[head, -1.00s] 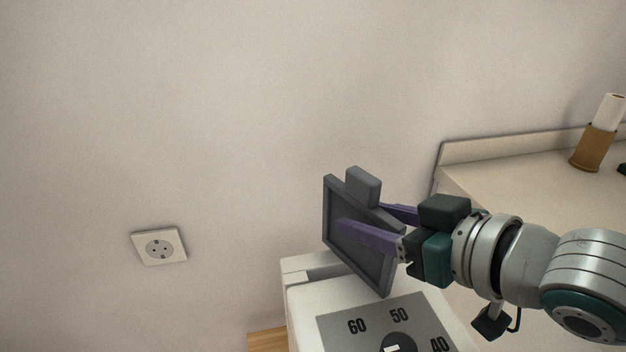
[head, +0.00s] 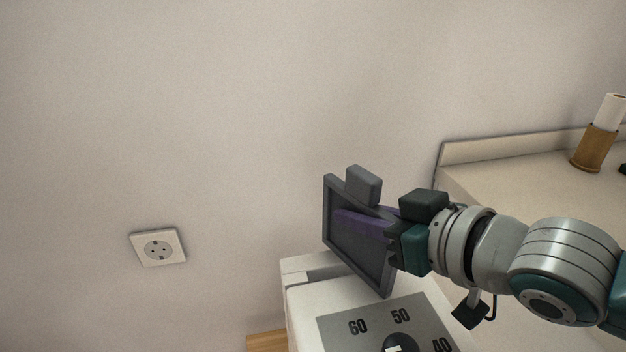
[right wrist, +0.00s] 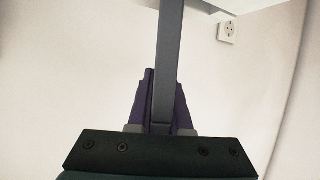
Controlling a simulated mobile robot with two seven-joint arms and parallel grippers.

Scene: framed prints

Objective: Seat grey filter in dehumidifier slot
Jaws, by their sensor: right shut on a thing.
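The grey filter (head: 357,252) is a framed panel with a block-like tab (head: 363,184) on its top edge. It stands tilted over the back of the white dehumidifier (head: 308,296). The slot (head: 322,273) shows as a recess in the dehumidifier's top, partly hidden by the filter. I cannot tell whether the filter's lower edge is inside it. My right gripper (head: 352,217) has its purple fingers shut on the filter, one on each face; the far finger is mostly hidden. In the right wrist view the filter (right wrist: 168,65) shows edge-on between the fingers. My left gripper is not in view.
The dehumidifier has a grey dial panel (head: 345,332) marked 40, 50 and 60 in front of the filter. A counter (head: 500,180) with a brown holder (head: 594,148) is at right. A wall socket (head: 158,248) is at left. The wall space left of the filter is clear.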

